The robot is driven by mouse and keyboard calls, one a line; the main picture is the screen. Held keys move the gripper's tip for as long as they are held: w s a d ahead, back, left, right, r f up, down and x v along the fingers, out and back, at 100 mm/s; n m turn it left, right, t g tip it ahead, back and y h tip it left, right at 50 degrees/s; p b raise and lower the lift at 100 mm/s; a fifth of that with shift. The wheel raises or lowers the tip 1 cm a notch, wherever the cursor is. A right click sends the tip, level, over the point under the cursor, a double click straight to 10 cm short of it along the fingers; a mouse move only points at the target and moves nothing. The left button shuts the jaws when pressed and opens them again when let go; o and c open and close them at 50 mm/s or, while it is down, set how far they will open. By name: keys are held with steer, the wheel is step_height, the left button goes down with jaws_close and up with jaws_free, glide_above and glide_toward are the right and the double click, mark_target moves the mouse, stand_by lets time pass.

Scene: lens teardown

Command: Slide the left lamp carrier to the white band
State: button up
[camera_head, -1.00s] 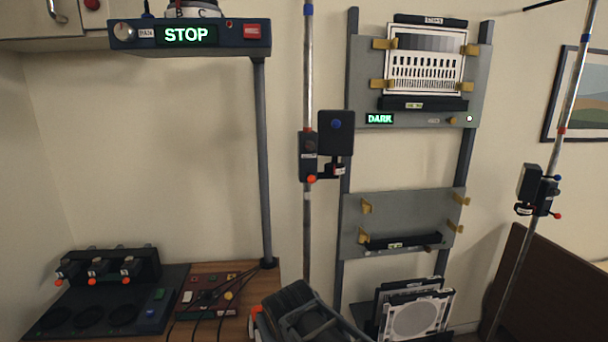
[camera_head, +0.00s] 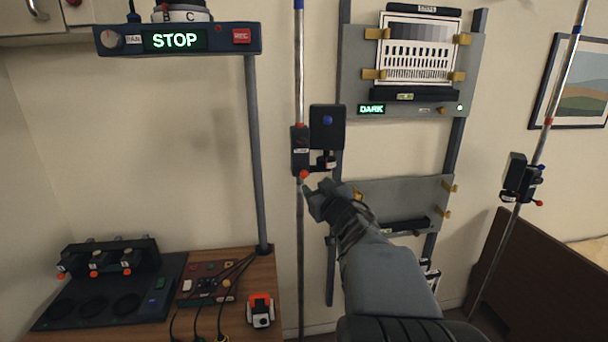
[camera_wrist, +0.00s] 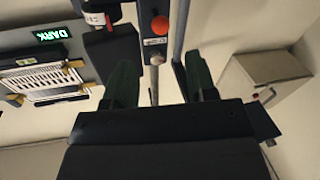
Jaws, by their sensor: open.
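The left lamp carrier (camera_head: 299,150) is a dark block clamped on the left upright pole (camera_head: 298,80), with an orange-red knob at its lower end. A dark lamp box (camera_head: 327,127) with a blue knob hangs to its right. My gripper (camera_head: 313,190) is raised just below the carrier, close to the knob. In the wrist view my gripper (camera_wrist: 160,82) has its two dark green fingers apart with nothing held. The carrier's red knob (camera_wrist: 160,25) shows beyond them, roughly centred between them. I cannot clearly make out a white band on the pole.
A grey panel with a lit DARK sign (camera_head: 371,109) and a lower panel (camera_head: 400,195) stand right of the pole. A STOP box (camera_head: 174,40) stands on a post at left. A second pole carrier (camera_head: 519,178) is at right. Open wall lies left of the left pole.

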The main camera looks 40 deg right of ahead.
mark_target(305, 176)
steer(key=p+x, duration=0.1)
steer(key=x, duration=0.9)
steer(key=shift+c, duration=0.4)
jaws_close()
